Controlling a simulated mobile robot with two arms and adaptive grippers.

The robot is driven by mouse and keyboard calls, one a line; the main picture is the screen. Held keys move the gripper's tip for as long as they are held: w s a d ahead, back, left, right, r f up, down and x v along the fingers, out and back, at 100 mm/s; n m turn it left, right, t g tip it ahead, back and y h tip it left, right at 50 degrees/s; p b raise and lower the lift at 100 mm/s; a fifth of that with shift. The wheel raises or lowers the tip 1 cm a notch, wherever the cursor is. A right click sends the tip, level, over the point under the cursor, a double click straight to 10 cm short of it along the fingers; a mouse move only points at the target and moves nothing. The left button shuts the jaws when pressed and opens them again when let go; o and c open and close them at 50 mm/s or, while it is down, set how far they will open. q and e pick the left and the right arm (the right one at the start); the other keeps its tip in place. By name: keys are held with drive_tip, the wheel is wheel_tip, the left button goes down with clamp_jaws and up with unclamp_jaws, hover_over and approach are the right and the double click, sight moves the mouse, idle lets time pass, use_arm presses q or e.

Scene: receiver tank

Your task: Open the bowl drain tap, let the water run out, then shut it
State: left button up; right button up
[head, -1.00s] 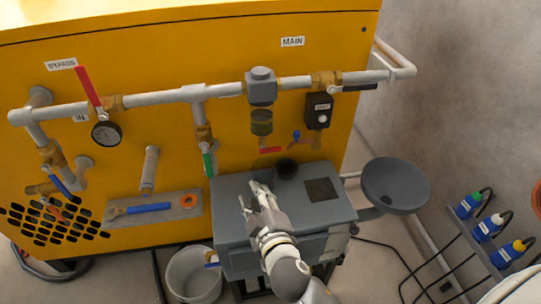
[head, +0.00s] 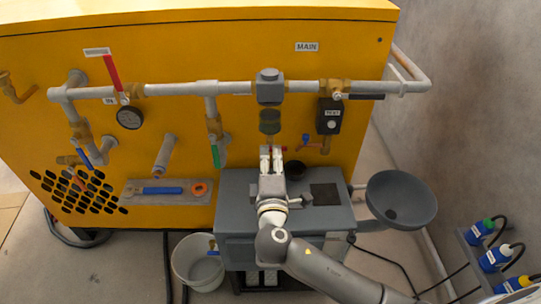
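The clear greenish filter bowl (head: 270,121) hangs under a grey filter head (head: 269,88) on the main pipe. The drain tap's red handle (head: 284,148) shows only as a small bit of red below the bowl, beside my fingertips. My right gripper (head: 271,151) reaches up to the tap with its two pale fingers side by side and a narrow gap between them. The fingers hide most of the tap, so I cannot tell whether they touch or grip the handle. My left gripper is not in view.
A grey bench unit (head: 235,195) with a dark cup (head: 295,169) stands below the tap. A grey basin (head: 402,198) is at its right, and a white bucket (head: 188,252) stands on the floor at left. A blue-handled valve (head: 305,139) is close on the right.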

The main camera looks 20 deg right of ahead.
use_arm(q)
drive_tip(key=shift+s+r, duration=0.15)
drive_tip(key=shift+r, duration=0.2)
use_arm(e)
drive_tip(key=shift+x, duration=1)
drive_tip(key=shift+c, duration=0.2)
clamp_jaws()
drive_tip(key=shift+f, duration=0.1)
